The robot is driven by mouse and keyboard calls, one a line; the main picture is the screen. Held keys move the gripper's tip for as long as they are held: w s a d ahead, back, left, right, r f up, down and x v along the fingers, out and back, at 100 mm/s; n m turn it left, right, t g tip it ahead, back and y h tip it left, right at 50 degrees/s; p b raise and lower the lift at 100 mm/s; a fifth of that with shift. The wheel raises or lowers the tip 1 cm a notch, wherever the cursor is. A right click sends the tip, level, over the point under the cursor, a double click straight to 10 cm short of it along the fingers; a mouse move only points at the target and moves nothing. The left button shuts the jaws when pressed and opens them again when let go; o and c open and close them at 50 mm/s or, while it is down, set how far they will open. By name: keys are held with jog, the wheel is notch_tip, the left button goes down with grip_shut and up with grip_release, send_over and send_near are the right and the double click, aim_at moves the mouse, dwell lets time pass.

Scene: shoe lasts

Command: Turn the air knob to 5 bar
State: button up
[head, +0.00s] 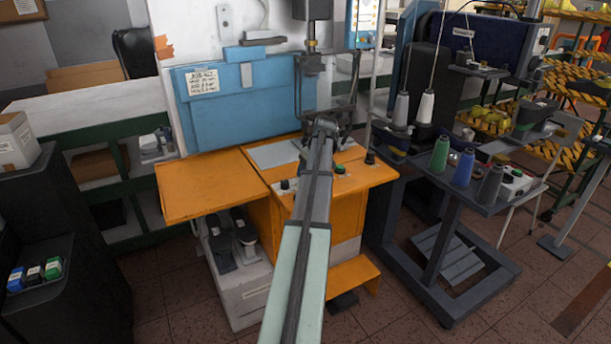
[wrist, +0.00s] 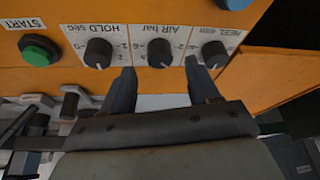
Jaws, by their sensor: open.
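In the wrist view the air knob (wrist: 160,53) is a round black dial under an upside-down "AIR bar" label. A small white pointer mark shows on its lower edge in the picture; I cannot read its value. My gripper (wrist: 159,70) is open and empty. Its two dark fingers point at the panel, one to each side of the air knob's lower part in the picture. I cannot tell how far the tips are from the panel, and no contact shows. In the head view my arm reaches over the orange machine, and the air knob cannot be made out.
The hold knob (wrist: 98,53) and the heel knob (wrist: 214,54) flank the air knob closely, near the fingertips. A green start button (wrist: 39,49) lies farther left. In the head view, the orange table (head: 205,188) is clear at left; a thread cart (head: 440,205) stands right.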

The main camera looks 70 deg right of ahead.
jog(key=shift+x, duration=1.95)
jog(key=shift+c, duration=0.3)
jog(key=c, duration=1)
